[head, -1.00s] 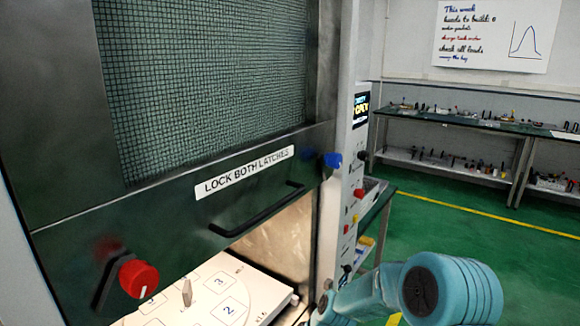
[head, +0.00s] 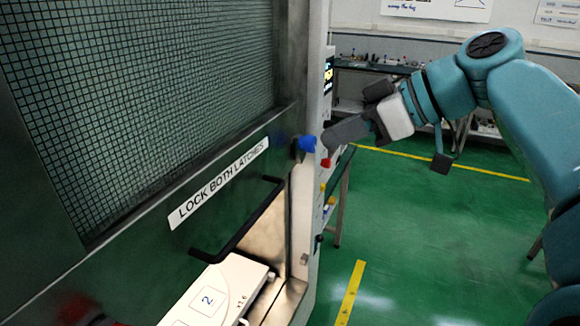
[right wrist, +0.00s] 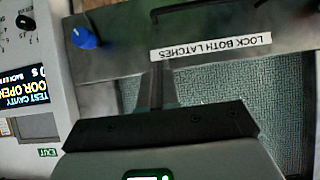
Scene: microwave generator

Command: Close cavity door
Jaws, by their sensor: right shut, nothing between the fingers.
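The cavity door (head: 240,225) is a dark metal sliding panel with a mesh window, a "LOCK BOTH LATCHES" label and a black bar handle (head: 238,238). It stands raised, with a lit gap beneath its lower edge. A blue knob (head: 307,144) sits at its right end; it also shows in the right wrist view (right wrist: 84,38). My right gripper (head: 332,136) is shut and empty, its tip close to the blue knob; I cannot tell if they touch. In the right wrist view, its narrow fingers (right wrist: 156,88) point toward the door. My left gripper is out of view.
A white numbered platform (head: 215,292) shows in the gap below the door. A control panel display (right wrist: 25,102) partly reads "DOOR OPEN". Small knobs line the right-hand frame. Open green floor (head: 420,230) lies to the right, with benches behind.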

